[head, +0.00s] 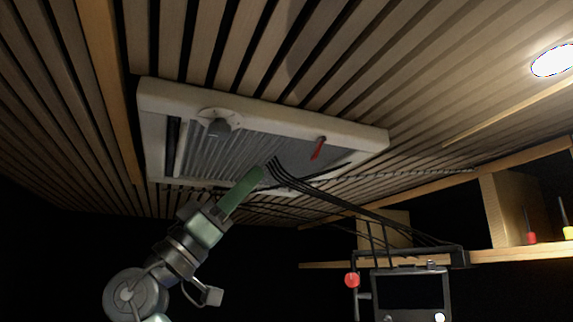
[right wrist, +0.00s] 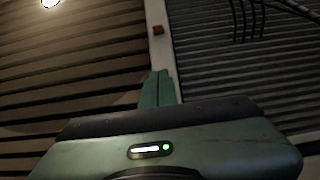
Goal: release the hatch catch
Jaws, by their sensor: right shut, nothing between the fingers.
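The roof hatch (head: 365,143) has a pale frame around a grey ribbed panel. The hatch catch (head: 318,148), a small red lever, sits at the inner edge of the frame, right of the middle. A grey knob (head: 219,127) on a round pale plate is on the frame to its left. My right gripper (head: 261,171) is shut and empty below the hatch, left of the catch and apart from it. In the right wrist view, its closed green fingers (right wrist: 160,76) point toward a small red piece (right wrist: 157,30) on the pale frame. My left gripper is not in view.
Dark cables (head: 335,202) hang below the hatch, close to my right gripper in the head view. A slatted wood ceiling surrounds the hatch. A dark-screened device (head: 412,290) and a wooden shelf (head: 520,254) stand at the lower right. A lamp (head: 553,61) glows at the upper right.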

